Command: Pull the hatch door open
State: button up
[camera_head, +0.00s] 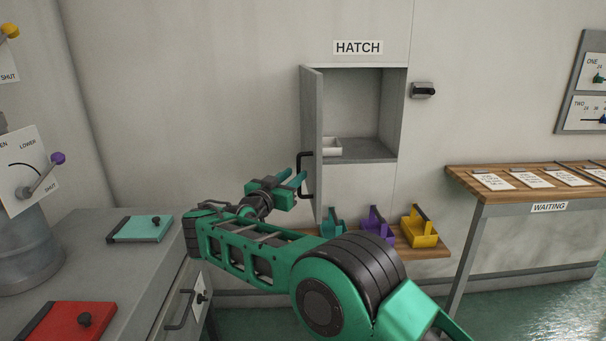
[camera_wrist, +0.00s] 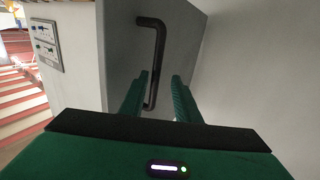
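The hatch door (camera_head: 312,115) is swung out from the wall at the left side of the hatch opening (camera_head: 365,110), standing wide open. Its black bar handle (camera_head: 301,172) is on the door's outer face. My gripper (camera_head: 300,181) is at the lower part of the handle. In the wrist view, the fingers (camera_wrist: 160,78) are apart, with the lower part of the handle (camera_wrist: 151,30) showing between them, close to the left finger. A clear gap shows between the handle and the right finger.
A small white tray (camera_head: 333,147) sits inside the hatch. Below, a wooden shelf (camera_head: 436,252) bears teal, purple and yellow carriers (camera_head: 420,230). A wooden-topped table (camera_head: 458,180) stands right, a grey counter (camera_head: 100,275) left.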

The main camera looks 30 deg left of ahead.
jog(key=s, duration=0.8)
jog(key=shift+s, duration=0.2)
jog(key=shift+d, duration=0.1)
